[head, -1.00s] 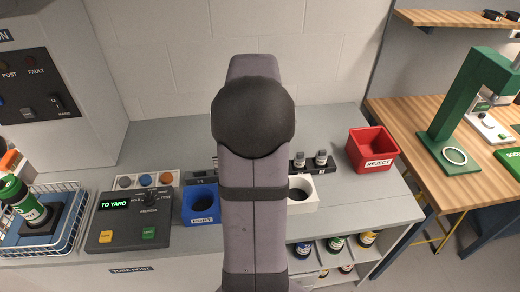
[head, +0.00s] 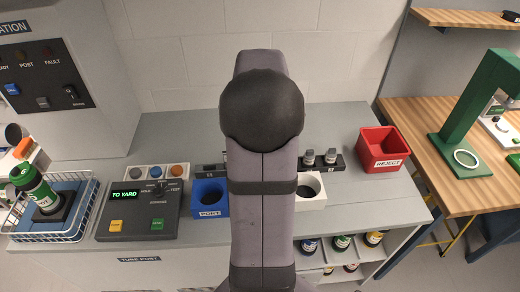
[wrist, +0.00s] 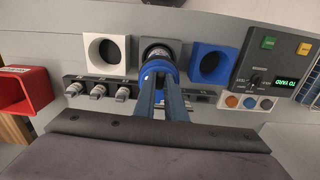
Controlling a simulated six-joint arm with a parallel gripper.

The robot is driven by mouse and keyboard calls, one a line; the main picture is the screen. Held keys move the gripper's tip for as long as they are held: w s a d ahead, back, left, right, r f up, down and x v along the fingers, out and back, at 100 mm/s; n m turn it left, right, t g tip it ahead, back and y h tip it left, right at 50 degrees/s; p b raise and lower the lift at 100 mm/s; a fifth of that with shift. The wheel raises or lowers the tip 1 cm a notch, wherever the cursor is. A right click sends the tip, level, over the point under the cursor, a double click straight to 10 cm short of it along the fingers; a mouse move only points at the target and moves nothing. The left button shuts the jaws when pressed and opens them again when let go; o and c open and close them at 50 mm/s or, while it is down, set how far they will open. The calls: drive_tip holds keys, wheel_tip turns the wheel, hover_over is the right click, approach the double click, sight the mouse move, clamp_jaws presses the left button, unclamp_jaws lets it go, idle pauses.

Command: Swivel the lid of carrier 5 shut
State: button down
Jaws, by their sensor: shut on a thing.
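My gripper (wrist: 163,100) is seen in the wrist view with its two fingers close together on a blue ring-shaped part, which I take to be a carrier (wrist: 158,68). The carrier is at a dark round opening in a grey block, between a white box and a blue box. No number or swivelled lid can be read on it. In the head view my arm hides the gripper and this spot. A green carrier (head: 40,192) stands tilted in a dark holder in the wire basket at the left; its number is unreadable.
The blue PORT box (head: 210,198) and white box (head: 310,192) flank my arm. A dark rack (wrist: 103,89) with several small grey-topped pieces is close by. The red REJECT bin (head: 380,150) is at the right, the control panel (head: 140,212) left. Carriers fill the shelves below.

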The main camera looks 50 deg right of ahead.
drive_tip(key=c, duration=1.8)
unclamp_jaws()
drive_tip(key=shift+r, duration=0.1)
drive_tip(key=shift+r+b, duration=0.95)
drive_tip(key=shift+r, duration=2.65)
drive_tip(key=w+a+f+n, duration=0.1)
drive_tip(key=a+f+n, duration=0.2)
drive_tip(key=a+f, duration=0.55)
drive_tip(key=w+a+f+n, duration=0.1)
drive_tip(key=a+f+n, duration=0.25)
drive_tip(key=a, duration=1.05)
drive_tip(key=s+a+f+n, duration=0.3)
drive_tip(key=s+a+f, duration=0.1)
drive_tip(key=a, duration=0.3)
drive_tip(key=shift+s+a+f, duration=0.25)
drive_tip(key=shift+s+a, duration=0.05)
drive_tip(key=shift+s, duration=0.55)
